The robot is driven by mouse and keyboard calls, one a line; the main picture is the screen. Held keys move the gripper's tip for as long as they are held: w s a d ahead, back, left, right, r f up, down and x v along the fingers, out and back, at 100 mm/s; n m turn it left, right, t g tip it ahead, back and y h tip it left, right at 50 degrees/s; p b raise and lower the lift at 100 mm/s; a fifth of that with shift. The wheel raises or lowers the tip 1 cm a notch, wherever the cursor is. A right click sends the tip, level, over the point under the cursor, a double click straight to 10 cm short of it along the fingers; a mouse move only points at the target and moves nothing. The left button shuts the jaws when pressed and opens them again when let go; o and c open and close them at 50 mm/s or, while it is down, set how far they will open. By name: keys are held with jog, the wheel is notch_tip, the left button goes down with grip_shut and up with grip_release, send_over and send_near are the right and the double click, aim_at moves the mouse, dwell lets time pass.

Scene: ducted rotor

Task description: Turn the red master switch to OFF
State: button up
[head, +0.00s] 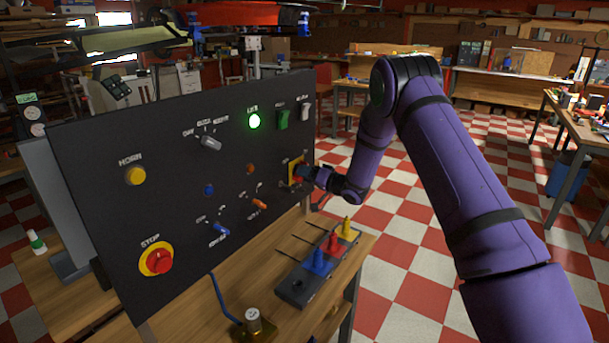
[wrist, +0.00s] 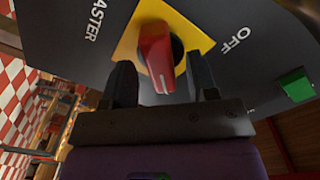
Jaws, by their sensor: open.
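The red master switch (wrist: 157,62) is a red handle on a yellow plate (wrist: 198,38), with the lettering "ASTER" to its left and "OFF" to its right in the wrist view. Its handle points down the wrist picture toward my gripper, not at the OFF lettering. My gripper (wrist: 161,82) is open, with one dark finger on each side of the red handle; I cannot tell whether either finger touches it. In the head view, the yellow plate (head: 292,164) is at the panel's right edge, and my gripper (head: 305,174) largely hides the switch.
The dark panel (head: 100,215) also carries a red stop button (head: 158,262), a yellow horn button (head: 135,176), a lit green lamp (head: 254,122) and a green rocker (head: 282,120). A box with coloured levers (head: 297,288) stands on the wooden bench below. Open checkered floor lies to the right.

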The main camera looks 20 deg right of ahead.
jog(key=shift+w+a, duration=0.35)
jog(key=shift+w, duration=0.05)
jog(key=c, duration=0.9)
jog(key=shift+n, duration=0.4)
jog(key=shift+w+d+n, duration=0.1)
jog(key=shift+d+n, duration=0.05)
jog(key=shift+n, duration=8.55)
